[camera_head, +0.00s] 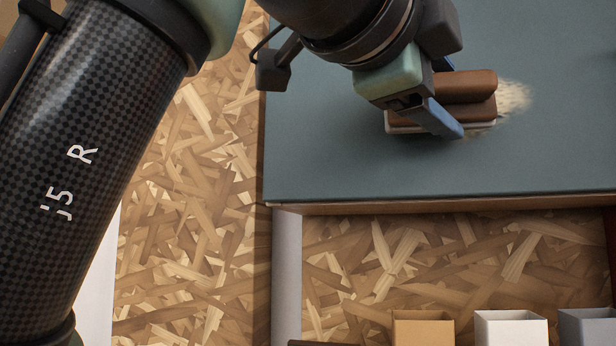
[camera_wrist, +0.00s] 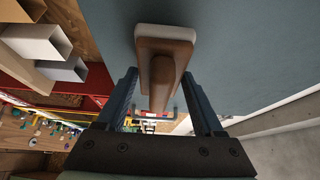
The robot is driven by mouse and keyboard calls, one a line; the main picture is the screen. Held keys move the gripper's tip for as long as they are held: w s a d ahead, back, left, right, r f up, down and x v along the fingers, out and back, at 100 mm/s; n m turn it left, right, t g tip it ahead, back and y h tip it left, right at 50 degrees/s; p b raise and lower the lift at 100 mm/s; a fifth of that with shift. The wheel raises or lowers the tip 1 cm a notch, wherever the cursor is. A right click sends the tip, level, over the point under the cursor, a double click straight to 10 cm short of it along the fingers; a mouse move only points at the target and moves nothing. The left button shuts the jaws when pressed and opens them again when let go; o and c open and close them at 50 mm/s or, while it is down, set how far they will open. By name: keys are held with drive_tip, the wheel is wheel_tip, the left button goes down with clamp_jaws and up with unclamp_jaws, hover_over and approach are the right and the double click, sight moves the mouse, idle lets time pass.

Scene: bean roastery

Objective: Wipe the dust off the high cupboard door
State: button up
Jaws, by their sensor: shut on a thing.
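The cupboard door (camera_head: 330,150) is a flat blue-grey panel at the upper right of the head view; it also fills the upper right of the wrist view (camera_wrist: 240,50). A pale, sandy dust patch (camera_head: 515,97) shows on it just right of a brown wiper block (camera_head: 465,84) with a pale pad. The block lies flat against the door and hides part of the patch. My gripper (camera_head: 452,100) is shut on the block's handle. In the wrist view the block (camera_wrist: 165,48) stands between my two blue fingers, its pad side towards the door.
Below the door is an open shelf with a wood-chip board back (camera_head: 380,260). A tan box (camera_head: 423,328), a white box (camera_head: 511,328) and a grey box (camera_head: 588,326) stand along its bottom. The door is bare left of my gripper.

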sight(484, 121)
drive_tip(key=shift+w+d, duration=0.15)
drive_tip(key=shift+w, duration=0.2)
drive_tip(key=shift+w+d+p, duration=0.15)
drive_tip(key=shift+w+p, duration=0.4)
drive_tip(key=shift+s+d, duration=0.35)
drive_tip(key=shift+d, duration=0.6)
drive_tip(key=shift+s+d, duration=0.3)
drive_tip(key=shift+d, duration=0.6)
drive_tip(key=shift+s+d+r+p, duration=0.1)
drive_tip(key=shift+s+d+p, duration=0.2)
drive_tip(key=shift+d, duration=0.85)
drive_tip(key=shift+s+d+f+p, duration=0.1)
drive_tip(key=shift+s+d+p, duration=0.15)
drive_tip(key=shift+d, duration=0.95)
drive_tip(key=shift+s+d+r+p, duration=0.1)
drive_tip(key=shift+s+d+p, duration=0.2)
drive_tip(key=shift+d, duration=0.85)
